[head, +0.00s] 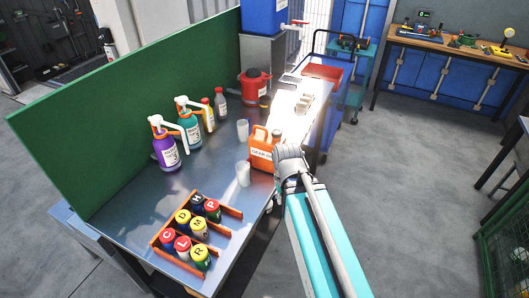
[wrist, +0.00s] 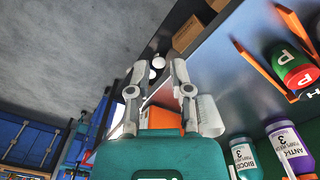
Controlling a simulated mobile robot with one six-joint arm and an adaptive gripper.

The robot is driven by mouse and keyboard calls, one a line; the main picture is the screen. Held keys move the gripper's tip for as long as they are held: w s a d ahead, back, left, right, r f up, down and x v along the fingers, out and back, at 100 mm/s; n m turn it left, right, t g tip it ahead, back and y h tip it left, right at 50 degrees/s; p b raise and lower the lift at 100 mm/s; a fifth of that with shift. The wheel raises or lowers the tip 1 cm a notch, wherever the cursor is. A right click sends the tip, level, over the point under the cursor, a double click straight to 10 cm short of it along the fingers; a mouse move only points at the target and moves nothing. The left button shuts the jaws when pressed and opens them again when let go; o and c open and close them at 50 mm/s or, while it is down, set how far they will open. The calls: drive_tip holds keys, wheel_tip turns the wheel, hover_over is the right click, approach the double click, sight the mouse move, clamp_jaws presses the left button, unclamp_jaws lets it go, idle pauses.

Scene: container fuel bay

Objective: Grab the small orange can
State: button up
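The small orange can (head: 262,151), a jug with a handle and a "GEAR" label, stands upright on the metal bench (head: 222,168) in the head view. My grey gripper (head: 284,163) is just right of it, with its fingers mostly hidden by my own arm. In the wrist view my gripper (wrist: 160,76) has its two fingers apart, with nothing clamped between the tips. An orange surface, likely the can (wrist: 162,116), shows between the lower parts of the fingers, partly hidden by my teal wrist. I cannot tell whether a finger touches it.
Clear beakers stand close by, one nearer (head: 243,173) and one behind (head: 242,130). An orange rack (head: 232,212) holds several lettered cans at the front. Pump bottles (head: 165,146) line the green panel (head: 120,105). A red can (head: 254,88) stands behind.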

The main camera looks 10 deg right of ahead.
drive_tip(key=n+t+h+b, duration=0.6)
drive_tip(key=n+h+b, duration=0.65)
drive_tip(key=n, duration=0.65)
approach(267, 148)
drive_tip(key=s+d+f, duration=0.2)
drive_tip(key=d+f, duration=0.1)
drive_tip(key=w+a+r+n+t+h+b, duration=0.2)
drive_tip(key=w+a+r+n+t, duration=0.1)
drive_tip(key=a, duration=0.4)
drive_tip(key=shift+r+n+t, duration=0.3)
drive_tip(key=shift+r+n, duration=0.2)
drive_tip(key=shift+n, duration=0.6)
drive_tip(key=shift+d+h, duration=0.15)
drive_tip(key=shift+h, duration=0.1)
drive_tip(key=x, duration=0.8)
drive_tip(key=shift+w+d, duration=0.15)
drive_tip(key=shift+d, duration=0.05)
drive_tip(key=shift+d+f+b, duration=0.1)
drive_tip(key=shift+b, duration=0.2)
